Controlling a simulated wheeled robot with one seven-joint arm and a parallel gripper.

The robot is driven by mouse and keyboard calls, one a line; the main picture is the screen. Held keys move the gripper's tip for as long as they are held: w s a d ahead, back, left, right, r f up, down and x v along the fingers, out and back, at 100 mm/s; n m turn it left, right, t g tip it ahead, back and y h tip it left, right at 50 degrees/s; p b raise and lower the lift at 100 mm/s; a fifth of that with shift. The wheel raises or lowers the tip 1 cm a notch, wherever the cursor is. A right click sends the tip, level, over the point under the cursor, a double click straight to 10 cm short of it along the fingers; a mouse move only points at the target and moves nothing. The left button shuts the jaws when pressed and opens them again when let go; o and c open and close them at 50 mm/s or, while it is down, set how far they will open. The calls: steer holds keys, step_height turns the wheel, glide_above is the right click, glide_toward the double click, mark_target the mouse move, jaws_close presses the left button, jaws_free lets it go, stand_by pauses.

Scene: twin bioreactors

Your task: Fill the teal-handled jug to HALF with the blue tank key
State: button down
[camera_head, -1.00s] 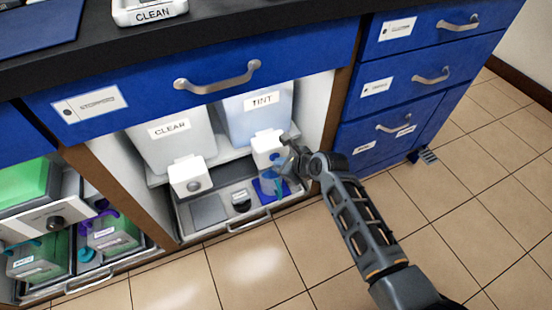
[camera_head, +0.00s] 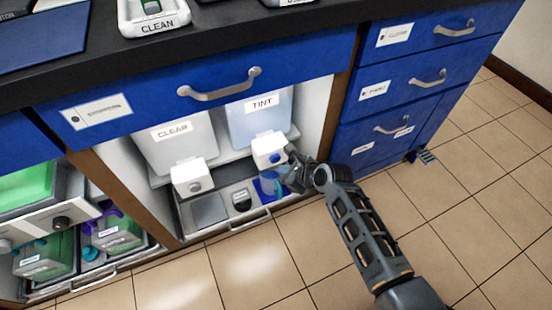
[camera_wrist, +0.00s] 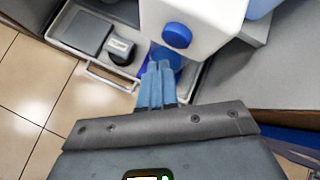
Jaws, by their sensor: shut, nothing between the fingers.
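The TINT tank (camera_head: 258,117) stands on the cabinet shelf with a white tap housing (camera_head: 268,150) at its front. Its round blue key (camera_wrist: 177,35) shows clearly in the wrist view, on the housing face. Below it, a bluish jug (camera_head: 268,186) stands in the tray; in the wrist view my fingers partly hide it, and its fill level cannot be read. My gripper (camera_head: 290,152) is beside the right of the tap housing. In the wrist view my gripper (camera_wrist: 157,72) is shut and empty, its blue fingertips just below the key and apart from it.
The CLEAR tank (camera_head: 175,140) and its tap (camera_head: 191,177) stand to the left. The pull-out tray (camera_wrist: 75,58) holds a flat grey plate (camera_head: 208,210) and a small labelled dark object (camera_head: 240,200). Blue drawers (camera_head: 410,80) are at right; the tiled floor in front is open.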

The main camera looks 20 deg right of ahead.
steer(key=s+p, duration=0.2)
steer(key=s, duration=0.2)
steer(key=shift+s, duration=0.1)
stand_by(0.6)
